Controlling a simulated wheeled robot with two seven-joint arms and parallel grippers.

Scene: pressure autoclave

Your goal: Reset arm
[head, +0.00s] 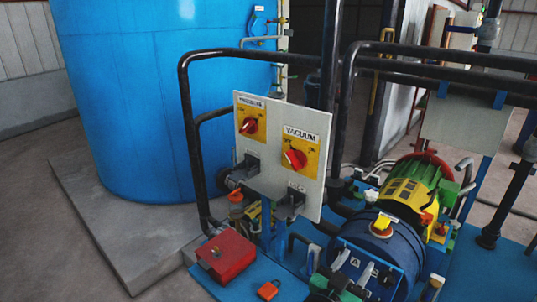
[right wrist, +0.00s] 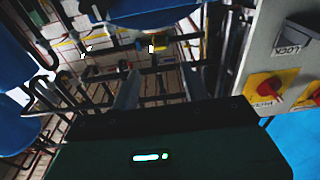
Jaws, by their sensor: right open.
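My right gripper (head: 352,268) is low in the head view, in front of the blue motor end and to the right of the control panel. In the right wrist view its two grey fingers (right wrist: 160,88) stand apart with nothing between them. The grey control panel (head: 318,150) carries a red pressure knob (head: 247,126) and a red vacuum knob (head: 294,158), each on a yellow plate. The panel also shows at the right of the right wrist view (right wrist: 262,45), beside the gripper and apart from it. My left gripper is not in view.
A red box (head: 225,256) and a small red padlock-like piece (head: 268,290) lie on the blue base below the panel. Black pipes (head: 186,130) frame the panel. A blue tank (head: 150,90) stands behind. The yellow, green and blue motor (head: 405,190) fills the right.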

